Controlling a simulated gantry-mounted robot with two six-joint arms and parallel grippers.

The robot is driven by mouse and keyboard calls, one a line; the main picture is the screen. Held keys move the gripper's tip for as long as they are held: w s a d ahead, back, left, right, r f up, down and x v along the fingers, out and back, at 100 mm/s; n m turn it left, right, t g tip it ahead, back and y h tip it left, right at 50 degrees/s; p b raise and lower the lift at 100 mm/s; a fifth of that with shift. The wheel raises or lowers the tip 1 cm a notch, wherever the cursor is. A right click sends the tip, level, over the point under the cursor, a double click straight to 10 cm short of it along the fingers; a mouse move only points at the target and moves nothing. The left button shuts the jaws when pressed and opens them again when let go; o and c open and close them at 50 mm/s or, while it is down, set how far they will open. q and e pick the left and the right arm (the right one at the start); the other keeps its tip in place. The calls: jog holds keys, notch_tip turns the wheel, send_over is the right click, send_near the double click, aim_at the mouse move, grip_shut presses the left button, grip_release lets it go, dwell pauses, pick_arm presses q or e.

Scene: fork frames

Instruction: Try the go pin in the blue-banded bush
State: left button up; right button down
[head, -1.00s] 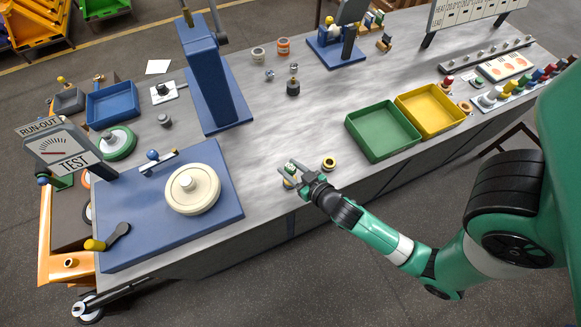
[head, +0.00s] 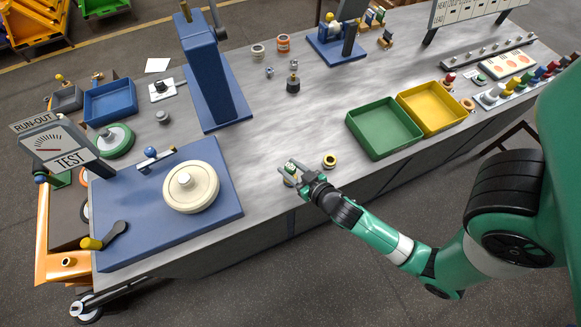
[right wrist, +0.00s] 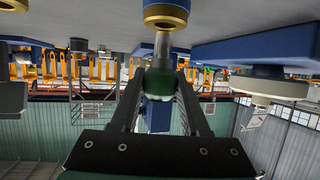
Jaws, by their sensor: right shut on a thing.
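My right gripper (head: 288,170) is over the near part of the bench, shut on the go pin (right wrist: 160,80). The pin has a green grip and a bare steel end, which points down at the bench. In the right wrist view, where the bench is at the top, the steel end meets the brass rim of the blue-banded bush (right wrist: 166,13). I cannot tell whether the tip is inside the bore. In the head view the gripper mostly hides this bush. Another brass-rimmed bush (head: 329,160) stands just to the right. My left gripper is not in view.
A green tray (head: 352,126) and a yellow tray (head: 463,112) are to the right. A blue plate (head: 225,212) with a cream wheel (head: 190,188) is to the left, and a blue column (head: 208,70) stands behind.

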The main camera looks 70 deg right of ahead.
jog(key=shift+f+b, duration=1.2)
jog(key=shift+f, duration=0.1)
jog(key=shift+r, duration=0.15)
dwell(0.6)
jog(key=shift+r+p, duration=1.5)
jog(key=shift+p, duration=0.05)
notch_tip(320, 180, up, 5)
jog(key=p, duration=0.4)
jog(key=shift+p, duration=0.4)
